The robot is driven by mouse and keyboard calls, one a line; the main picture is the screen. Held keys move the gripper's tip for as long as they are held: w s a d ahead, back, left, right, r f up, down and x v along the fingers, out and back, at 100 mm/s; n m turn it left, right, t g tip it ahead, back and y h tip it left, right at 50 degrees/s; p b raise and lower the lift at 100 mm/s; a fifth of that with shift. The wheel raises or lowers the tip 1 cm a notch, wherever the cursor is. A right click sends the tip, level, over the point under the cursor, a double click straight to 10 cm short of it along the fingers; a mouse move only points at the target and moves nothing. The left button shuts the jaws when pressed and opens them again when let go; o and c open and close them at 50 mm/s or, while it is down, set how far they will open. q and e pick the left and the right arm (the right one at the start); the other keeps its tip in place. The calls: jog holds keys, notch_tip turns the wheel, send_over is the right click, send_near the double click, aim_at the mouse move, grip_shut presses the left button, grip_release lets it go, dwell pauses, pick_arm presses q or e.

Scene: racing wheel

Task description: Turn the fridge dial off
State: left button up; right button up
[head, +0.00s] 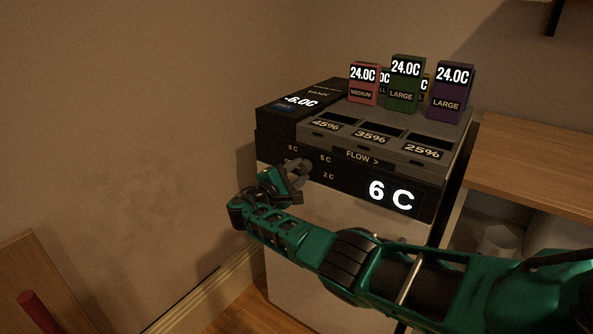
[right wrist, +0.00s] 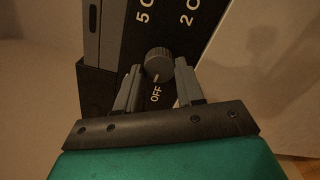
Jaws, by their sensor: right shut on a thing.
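The fridge (head: 320,235) has a white front and a black control panel on top, with "6 C" lit on the right. In the right wrist view, the fridge dial (right wrist: 159,62) is a round grey knob on the black panel, beside the labels OFF, 5 C and 2 C. A small light mark on its edge appears to face OFF. My right gripper (head: 297,174) is at the panel's left end and hides the dial in the head view. In the right wrist view, its fingers (right wrist: 158,85) are on either side of the dial, shut on it. My left gripper is not in view.
Small red (head: 364,84), green (head: 404,84) and purple (head: 452,90) boxes with "24.0C" displays stand on the fridge. A wooden counter (head: 535,150) is close on the right. A bare wall is behind and left. Wooden furniture (head: 50,280) is at lower left.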

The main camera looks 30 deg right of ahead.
jog(key=shift+n, duration=0.6)
jog(key=o, duration=1)
jog(key=shift+o, duration=0.2)
jog(key=shift+a, duration=0.1)
jog(key=shift+s+a+p, duration=0.15)
jog(key=shift+a+p, duration=0.15)
jog(key=shift+p, duration=0.05)
jog(key=p+v, duration=0.2)
jog(key=v, duration=1)
jog(key=shift+s+f, duration=0.1)
